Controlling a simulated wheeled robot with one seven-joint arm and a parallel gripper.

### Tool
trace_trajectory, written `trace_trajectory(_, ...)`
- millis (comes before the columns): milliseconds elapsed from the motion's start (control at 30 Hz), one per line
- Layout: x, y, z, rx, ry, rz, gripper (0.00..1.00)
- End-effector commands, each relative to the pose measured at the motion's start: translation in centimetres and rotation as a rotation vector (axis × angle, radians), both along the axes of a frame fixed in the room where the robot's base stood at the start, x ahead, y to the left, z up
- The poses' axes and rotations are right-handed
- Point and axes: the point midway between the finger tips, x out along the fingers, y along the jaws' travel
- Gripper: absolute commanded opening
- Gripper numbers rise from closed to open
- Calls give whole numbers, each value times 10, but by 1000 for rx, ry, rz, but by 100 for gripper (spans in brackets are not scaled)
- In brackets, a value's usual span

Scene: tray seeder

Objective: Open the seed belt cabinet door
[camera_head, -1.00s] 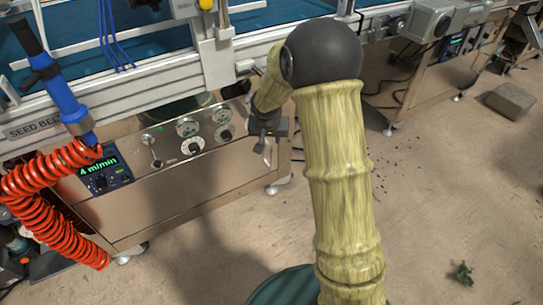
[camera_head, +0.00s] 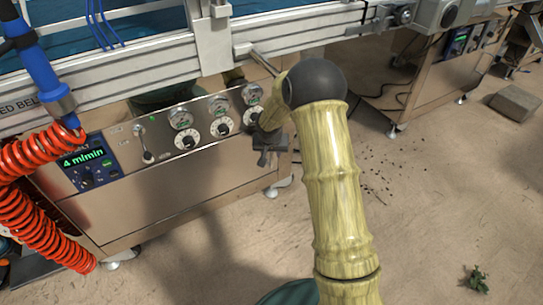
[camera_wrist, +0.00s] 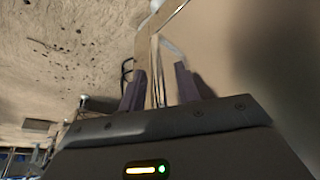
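The seed belt cabinet (camera_head: 170,190) is a brushed-metal box under the conveyor rail, left of centre in the head view. Its smooth lower front panel looks closed against the frame; I cannot make out a handle. My gripper (camera_head: 264,156) is at the cabinet's right front edge, partly hidden by my arm. In the wrist view, my gripper (camera_wrist: 160,88) has its two dark fingers apart. A shiny metal edge strip (camera_wrist: 155,60) appears between them, with the smooth cabinet face (camera_wrist: 250,60) to the right. Whether the fingers touch the strip is unclear.
A control panel with a green "4 m/min" display (camera_head: 85,163) and several dials is above the front panel. A red coiled hose (camera_head: 30,200) hangs at the left. A second metal cabinet (camera_head: 435,85) stands back right.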

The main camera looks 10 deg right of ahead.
Motion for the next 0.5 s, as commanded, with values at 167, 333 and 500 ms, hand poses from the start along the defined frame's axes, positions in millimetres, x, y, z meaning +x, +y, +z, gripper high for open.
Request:
trace_trajectory(167, 1, 0, -1, 0, 0, 0, 32)
trace_trajectory(333, 1, 0, -1, 0, 0, 0, 21)
trace_trajectory(500, 1, 0, -1, 0, 0, 0, 0)
